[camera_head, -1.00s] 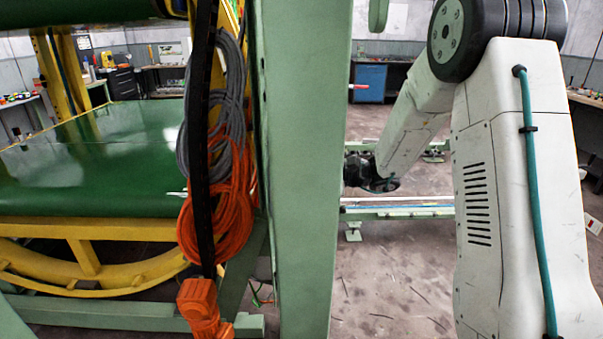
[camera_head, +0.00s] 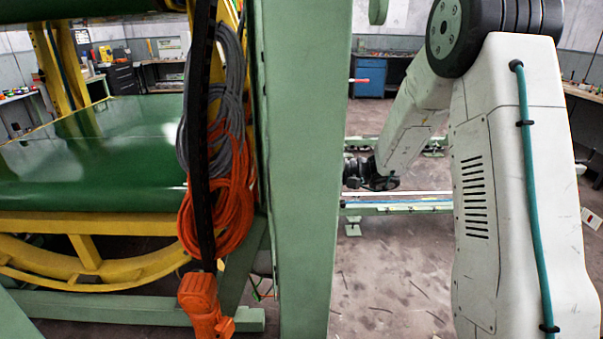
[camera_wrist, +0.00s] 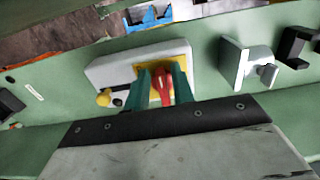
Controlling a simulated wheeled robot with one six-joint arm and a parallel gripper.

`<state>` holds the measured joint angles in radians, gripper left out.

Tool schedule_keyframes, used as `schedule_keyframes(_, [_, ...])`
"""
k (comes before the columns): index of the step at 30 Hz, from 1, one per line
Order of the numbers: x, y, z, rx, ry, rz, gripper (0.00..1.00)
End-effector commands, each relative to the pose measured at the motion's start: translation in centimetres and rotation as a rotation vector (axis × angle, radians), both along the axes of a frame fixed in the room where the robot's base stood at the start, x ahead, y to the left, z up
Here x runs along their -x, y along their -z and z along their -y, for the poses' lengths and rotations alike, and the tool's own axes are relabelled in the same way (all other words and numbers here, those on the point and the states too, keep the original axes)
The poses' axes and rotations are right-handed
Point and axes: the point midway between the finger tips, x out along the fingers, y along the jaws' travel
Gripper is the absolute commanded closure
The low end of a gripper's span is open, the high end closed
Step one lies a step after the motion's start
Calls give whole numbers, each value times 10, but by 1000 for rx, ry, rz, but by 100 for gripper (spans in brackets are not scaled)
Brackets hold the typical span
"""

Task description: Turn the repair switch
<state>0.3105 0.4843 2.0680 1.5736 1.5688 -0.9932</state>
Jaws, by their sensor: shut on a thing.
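The repair switch shows in the wrist view as a white box with a yellow plate (camera_wrist: 176,54) and a red handle (camera_wrist: 161,88), mounted on a green panel. My gripper (camera_wrist: 162,84) has its two green fingers on either side of the red handle and is shut on it. The handle's far part and its exact contact with the fingers are partly hidden. In the head view the gripper and the switch are hidden behind the green post (camera_head: 300,150).
In the wrist view a white bracket (camera_wrist: 236,65) and a dark bracket (camera_wrist: 294,45) stand on the panel to the right. In the head view, an orange cable (camera_head: 232,200) hangs left of the post.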

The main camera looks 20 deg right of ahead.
Motion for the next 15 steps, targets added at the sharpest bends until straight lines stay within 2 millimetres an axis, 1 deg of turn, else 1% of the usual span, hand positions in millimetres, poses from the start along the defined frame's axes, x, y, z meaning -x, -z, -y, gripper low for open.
schedule_keyframes(11, [0,1,1,2,2,3,99])
schedule_keyframes(12, [-1,1,1,2,2,3,74])
schedule_keyframes(13, [-1,1,1,2,3,3,67])
schedule_keyframes(15, [0,0,0,2,2,3,67])
